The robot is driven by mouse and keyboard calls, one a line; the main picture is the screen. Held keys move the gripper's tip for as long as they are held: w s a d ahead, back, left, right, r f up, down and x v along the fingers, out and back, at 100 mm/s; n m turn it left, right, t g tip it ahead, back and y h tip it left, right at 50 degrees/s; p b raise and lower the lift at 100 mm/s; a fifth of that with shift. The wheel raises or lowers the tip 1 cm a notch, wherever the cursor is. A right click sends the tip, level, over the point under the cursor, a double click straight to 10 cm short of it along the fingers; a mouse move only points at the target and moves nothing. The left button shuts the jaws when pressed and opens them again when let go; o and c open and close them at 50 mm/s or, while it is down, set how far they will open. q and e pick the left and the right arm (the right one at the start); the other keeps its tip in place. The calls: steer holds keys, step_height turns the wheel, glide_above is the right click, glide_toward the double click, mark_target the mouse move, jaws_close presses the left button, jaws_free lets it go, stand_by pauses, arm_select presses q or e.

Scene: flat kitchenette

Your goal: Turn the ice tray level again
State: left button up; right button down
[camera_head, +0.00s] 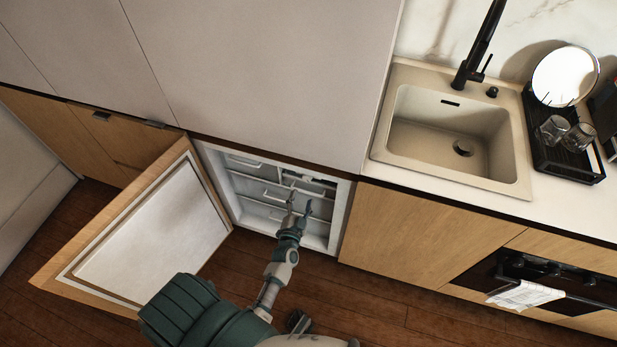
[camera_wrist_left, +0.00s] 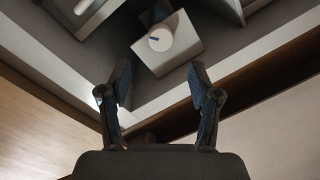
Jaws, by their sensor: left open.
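The ice tray cannot be made out clearly; a small unit with dark and white parts (camera_head: 312,183) sits in the upper right of the open freezer (camera_head: 342,218). In the left wrist view, a white box with a round white knob (camera_wrist_left: 161,39) is ahead, above the space between my fingers. The tilt of the tray cannot be told. My left gripper (camera_head: 299,200) is open and empty at the freezer's front, just below that unit. Its two dark fingers also show in the left wrist view (camera_wrist_left: 158,82), apart from the knob.
The freezer door (camera_head: 160,225) stands open on the left, beside my left arm. White drawers (camera_head: 257,190) fill the freezer. A counter with a sink (camera_head: 450,140) and a dark dish rack (camera_head: 570,165) is on the right. Wooden floor (camera_head: 380,305) lies in front.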

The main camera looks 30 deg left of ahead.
mark_target(307, 180)
arm_select(q)
steer(key=b+x, duration=0.1)
steer(key=x, duration=0.8)
steer(key=shift+w+a+f, duration=0.1)
steer(key=shift+w, duration=0.25)
steer(key=shift+w+a+b, duration=0.1)
steer(key=shift+w+b, duration=0.2)
arm_select(e)
steer(key=r, duration=0.2)
steer(key=w+r, duration=0.1)
steer(key=r, duration=0.1)
steer(key=shift+r, duration=0.35)
arm_select(q)
steer(key=c, duration=1.2)
